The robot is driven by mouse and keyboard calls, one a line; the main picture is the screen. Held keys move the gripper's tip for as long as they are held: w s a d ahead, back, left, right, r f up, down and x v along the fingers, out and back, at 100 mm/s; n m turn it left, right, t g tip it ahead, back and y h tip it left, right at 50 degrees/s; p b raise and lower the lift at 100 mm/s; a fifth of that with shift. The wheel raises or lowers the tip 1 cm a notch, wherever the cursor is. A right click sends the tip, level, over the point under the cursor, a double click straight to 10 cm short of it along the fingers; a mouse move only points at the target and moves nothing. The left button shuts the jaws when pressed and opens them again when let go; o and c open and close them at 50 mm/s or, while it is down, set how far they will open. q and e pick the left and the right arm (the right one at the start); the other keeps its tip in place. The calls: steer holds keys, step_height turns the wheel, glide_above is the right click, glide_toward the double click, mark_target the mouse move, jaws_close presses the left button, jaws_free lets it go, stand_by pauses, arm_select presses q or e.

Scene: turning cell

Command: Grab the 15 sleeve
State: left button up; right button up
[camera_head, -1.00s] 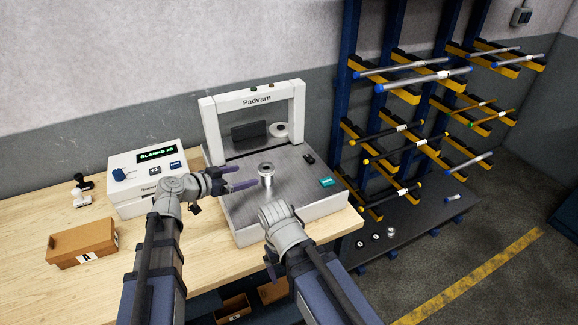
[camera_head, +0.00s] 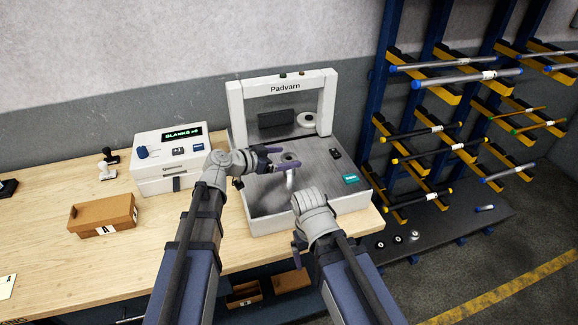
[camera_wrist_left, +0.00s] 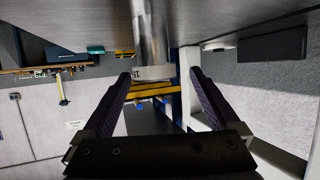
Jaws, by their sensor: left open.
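A shiny metal sleeve (camera_head: 290,178) with a wider ring at its top stands upright on the grey bed of the Padvarn machine (camera_head: 260,203). My left gripper (camera_head: 276,158) is open, just left of the sleeve's upper part, with its purple fingers pointing at it. In the left wrist view, which is upside down, the sleeve (camera_wrist_left: 150,35) shows beyond the gap between the open fingers (camera_wrist_left: 158,90).
A control box (camera_head: 168,158) and a cardboard box (camera_head: 103,214) stand left on the bench. A bar rack (camera_head: 384,90) stands right.

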mark_target(292, 158)
arm_select(q)
steer(key=x, duration=0.2)
steer(key=b+x, duration=0.1)
steer(key=x, duration=0.1)
steer(key=shift+s+d+f, duration=0.1)
steer(key=shift+s+f, duration=0.1)
steer(key=shift+s, duration=0.05)
steer(key=shift+w+d+f+b, duration=0.1)
steer(key=shift+w+d+b, duration=0.15)
steer(key=shift+d+b, duration=0.1)
steer(key=shift+c, duration=0.8)
jaws_close()
